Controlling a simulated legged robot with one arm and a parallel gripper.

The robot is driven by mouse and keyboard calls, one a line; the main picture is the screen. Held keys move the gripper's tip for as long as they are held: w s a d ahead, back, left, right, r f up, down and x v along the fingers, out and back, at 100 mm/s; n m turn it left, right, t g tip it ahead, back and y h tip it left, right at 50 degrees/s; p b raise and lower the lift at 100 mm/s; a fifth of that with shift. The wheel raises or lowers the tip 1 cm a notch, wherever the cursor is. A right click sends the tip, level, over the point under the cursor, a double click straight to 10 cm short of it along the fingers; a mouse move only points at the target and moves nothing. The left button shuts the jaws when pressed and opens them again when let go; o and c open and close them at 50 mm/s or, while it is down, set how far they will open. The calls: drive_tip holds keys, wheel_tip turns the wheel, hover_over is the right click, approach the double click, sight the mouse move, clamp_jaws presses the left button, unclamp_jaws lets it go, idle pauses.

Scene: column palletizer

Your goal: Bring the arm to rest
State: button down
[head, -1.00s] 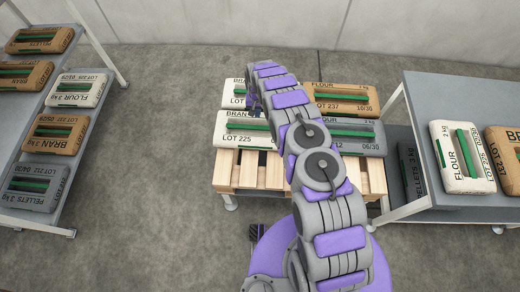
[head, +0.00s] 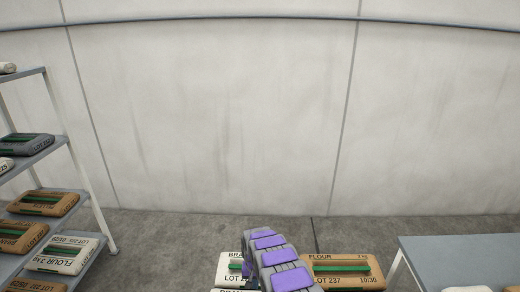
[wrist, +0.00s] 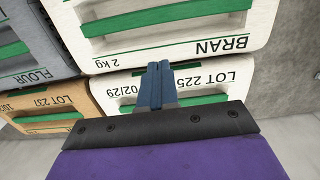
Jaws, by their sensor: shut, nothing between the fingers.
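My gripper (wrist: 158,72) shows in the wrist view with its two blue fingers together and nothing between them. It is over the bags, with a white bran bag (wrist: 235,22) ahead of it and another white bag marked LOT 225 (wrist: 220,78) under the fingers. Whether the fingertips touch a bag I cannot tell. In the head view my purple and grey arm (head: 275,262) reaches forward at the bottom middle, between a white bag (head: 229,268) on its left and a brown flour bag (head: 345,270) on its right.
A shelf rack (head: 88,190) with several bags stands at the left. A grey table (head: 460,258) with pale bags at its lower edge stands at the right. A pale wall (head: 230,110) closes off the back. The wrist view also shows a grey flour bag (wrist: 35,52) and a brown bag (wrist: 50,103).

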drive_tip(key=s+d+r, duration=0.4)
drive_tip(key=s+r, duration=0.1)
drive_tip(key=r, duration=0.6)
drive_tip(key=s+d+r, duration=0.3)
drive_tip(key=s+r, duration=0.2)
drive_tip(key=r, duration=0.5)
drive_tip(key=s+d+r, duration=0.4)
drive_tip(key=s+r, duration=0.1)
drive_tip(key=r, duration=0.6)
drive_tip(key=s+d+r, duration=0.1)
drive_tip(key=s+r, duration=0.2)
drive_tip(key=s, duration=0.3)
drive_tip(key=s+d+r+g, duration=0.1)
drive_tip(key=s+d+r, duration=0.15)
drive_tip(key=s, duration=0.35)
drive_tip(key=s+r, duration=0.3)
drive_tip(key=s, duration=0.3)
drive_tip(key=s+d, duration=0.1)
drive_tip(key=s, duration=1.6)
drive_tip(key=shift+s+d+r+g, duration=0.15)
drive_tip(key=shift+d+r+g, duration=0.2)
drive_tip(key=shift+r, duration=0.1)
drive_tip(key=shift+d, duration=0.15)
